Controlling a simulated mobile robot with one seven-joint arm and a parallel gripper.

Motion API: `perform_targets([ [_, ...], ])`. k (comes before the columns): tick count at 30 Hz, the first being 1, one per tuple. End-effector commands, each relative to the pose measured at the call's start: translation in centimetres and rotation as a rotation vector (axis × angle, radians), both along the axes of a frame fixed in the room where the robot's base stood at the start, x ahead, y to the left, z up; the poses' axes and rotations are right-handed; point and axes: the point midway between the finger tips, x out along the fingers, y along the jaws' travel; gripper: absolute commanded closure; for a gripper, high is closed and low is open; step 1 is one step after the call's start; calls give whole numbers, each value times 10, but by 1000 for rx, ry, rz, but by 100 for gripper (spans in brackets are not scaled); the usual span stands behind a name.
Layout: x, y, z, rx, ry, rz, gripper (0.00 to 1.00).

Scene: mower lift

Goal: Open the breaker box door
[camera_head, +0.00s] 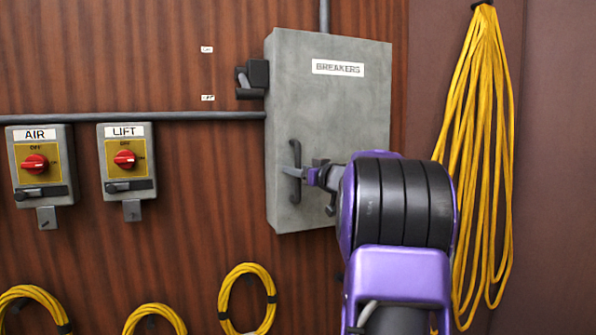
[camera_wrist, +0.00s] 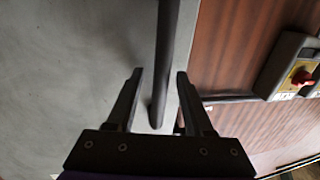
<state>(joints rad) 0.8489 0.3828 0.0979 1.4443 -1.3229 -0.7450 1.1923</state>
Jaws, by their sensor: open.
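The grey breaker box (camera_head: 325,110), labelled "BREAKERS", hangs on the wood wall, and its door looks shut. A dark vertical bar handle (camera_head: 294,190) sits low on the door's left side. My gripper (camera_head: 303,176) reaches the handle from the right. In the wrist view, my gripper (camera_wrist: 159,76) is open, with one finger on each side of the handle (camera_wrist: 167,60). Gaps show between the bar and both fingers. The grey door (camera_wrist: 70,60) fills the left of that view. My arm hides part of the box's lower right corner.
AIR (camera_head: 34,190) and LIFT (camera_head: 126,185) switch boxes with red knobs are on the wall at left. A dark lever (camera_head: 252,80) juts from the box's left side. A long yellow cable bundle (camera_head: 480,150) hangs at right. Yellow coils (camera_head: 247,300) hang below.

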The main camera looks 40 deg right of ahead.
Motion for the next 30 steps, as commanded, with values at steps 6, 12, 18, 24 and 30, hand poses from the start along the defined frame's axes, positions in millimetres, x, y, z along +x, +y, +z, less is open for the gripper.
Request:
perform_targets([
  [6,1,0,0,0,0,0,48],
  [12,0,0,0,0,0,1,80],
  [18,0,0,0,0,0,1,100],
  [24,0,0,0,0,0,1,100],
  [30,0,0,0,0,0,1,100],
])
